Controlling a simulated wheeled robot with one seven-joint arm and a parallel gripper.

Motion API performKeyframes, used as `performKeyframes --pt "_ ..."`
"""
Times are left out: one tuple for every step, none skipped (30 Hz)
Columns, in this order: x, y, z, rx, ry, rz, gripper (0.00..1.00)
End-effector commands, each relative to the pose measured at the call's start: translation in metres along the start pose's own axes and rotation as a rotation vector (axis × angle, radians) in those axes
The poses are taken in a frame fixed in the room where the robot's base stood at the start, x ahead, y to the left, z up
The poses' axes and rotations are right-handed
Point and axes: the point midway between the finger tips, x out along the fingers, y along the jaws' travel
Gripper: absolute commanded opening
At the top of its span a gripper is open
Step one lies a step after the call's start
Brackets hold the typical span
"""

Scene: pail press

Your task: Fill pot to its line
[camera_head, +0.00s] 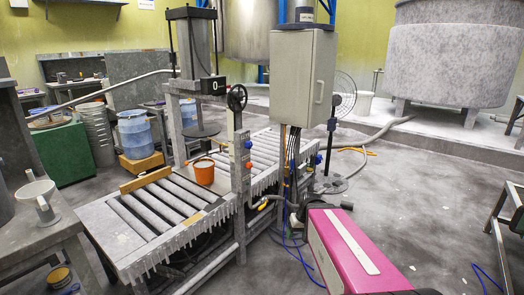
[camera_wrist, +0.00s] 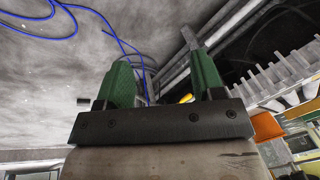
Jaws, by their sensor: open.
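A small orange pot (camera_head: 203,172) stands upright on the roller conveyor (camera_head: 122,218), a little in front of the press column. Its fill line and inside level are too small to make out. A handwheel (camera_head: 237,97) sits on top of a grey post just right of the pot. A small display (camera_head: 213,86) on the press reads 0. In the wrist view my gripper (camera_wrist: 162,65) has its two green fingers wide apart, with nothing between them. An orange patch (camera_wrist: 268,126) at the right there looks like the pot, well away from the fingers.
Red and blue buttons (camera_head: 248,155) are on the near post. Blue cables lie on the floor. Open floor (camera_head: 420,210) lies to the right.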

Motion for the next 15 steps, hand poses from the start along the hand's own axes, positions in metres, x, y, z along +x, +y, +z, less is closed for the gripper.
performKeyframes --pt "-0.003 -0.01 -0.022 -0.051 0.047 -0.061 0.62" --pt "-0.005 -0.017 -0.033 -0.085 0.077 -0.097 0.62" --pt "-0.009 -0.027 -0.047 -0.13 0.121 -0.146 0.62" --pt "-0.014 -0.034 -0.059 -0.164 0.159 -0.181 0.62" --pt "-0.018 -0.041 -0.07 -0.199 0.198 -0.217 0.62" --pt "-0.025 -0.05 -0.086 -0.245 0.254 -0.261 0.62" --pt "-0.031 -0.057 -0.098 -0.279 0.299 -0.293 0.62" --pt "-0.038 -0.064 -0.111 -0.314 0.347 -0.322 0.62" --pt "-0.048 -0.073 -0.127 -0.357 0.413 -0.359 0.62" --pt "-0.056 -0.079 -0.139 -0.388 0.463 -0.383 0.62" --pt "-0.064 -0.085 -0.151 -0.419 0.516 -0.405 0.62" --pt "-0.076 -0.092 -0.167 -0.457 0.588 -0.432 0.62" --pt "-0.085 -0.097 -0.178 -0.483 0.642 -0.447 0.62" --pt "-0.095 -0.102 -0.19 -0.509 0.698 -0.462 0.62" --pt "-0.108 -0.108 -0.205 -0.54 0.773 -0.476 0.62"
